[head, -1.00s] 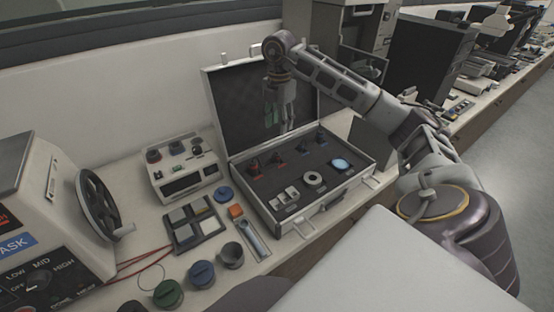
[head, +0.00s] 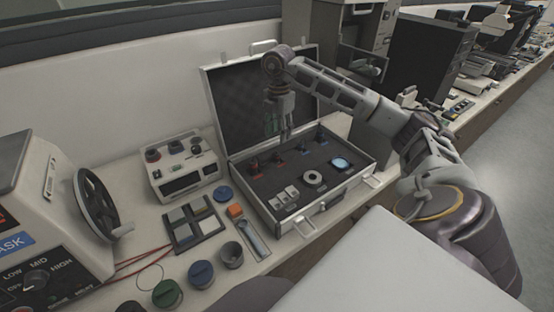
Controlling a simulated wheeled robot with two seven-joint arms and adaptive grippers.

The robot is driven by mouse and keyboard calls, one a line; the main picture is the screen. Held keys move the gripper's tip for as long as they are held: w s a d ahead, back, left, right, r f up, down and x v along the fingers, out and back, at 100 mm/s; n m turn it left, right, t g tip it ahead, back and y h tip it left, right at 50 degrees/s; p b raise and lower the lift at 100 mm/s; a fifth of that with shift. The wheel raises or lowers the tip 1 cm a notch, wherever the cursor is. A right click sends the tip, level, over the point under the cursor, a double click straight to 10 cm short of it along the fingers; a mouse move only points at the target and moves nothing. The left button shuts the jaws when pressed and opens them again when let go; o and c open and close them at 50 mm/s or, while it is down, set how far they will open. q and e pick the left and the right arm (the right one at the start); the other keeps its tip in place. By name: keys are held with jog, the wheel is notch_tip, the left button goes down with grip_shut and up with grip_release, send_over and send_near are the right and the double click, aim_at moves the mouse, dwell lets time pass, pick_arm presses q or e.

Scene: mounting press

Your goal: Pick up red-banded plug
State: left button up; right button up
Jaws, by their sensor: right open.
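Two small dark plugs with red at their base, one red-banded plug (head: 254,167) at the left and another red-banded plug (head: 278,157) to its right, stand in the dark foam of the open case (head: 322,210). My right gripper (head: 286,136) points down over the back of the foam, its fingers open and empty. Its tips appear just above and behind the right red-banded plug; whether they touch it is too small to tell. My left gripper is out of view.
Two blue-based plugs (head: 300,149), a metal ring (head: 313,178), square metal parts and a light-blue disc (head: 341,162) share the foam. The raised lid (head: 226,108) stands behind my gripper. A small white instrument (head: 182,168) and a sample tray (head: 193,223) are left of the case.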

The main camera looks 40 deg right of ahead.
aim_at(277, 153)
jog(key=shift+f, duration=2.6)
jog(key=shift+w+a+f, duration=0.1)
jog(key=shift+f, duration=1.2)
jog(key=shift+w+f, duration=0.1)
jog(key=shift+f, duration=1.2)
jog(key=shift+c, duration=0.3)
grip_shut()
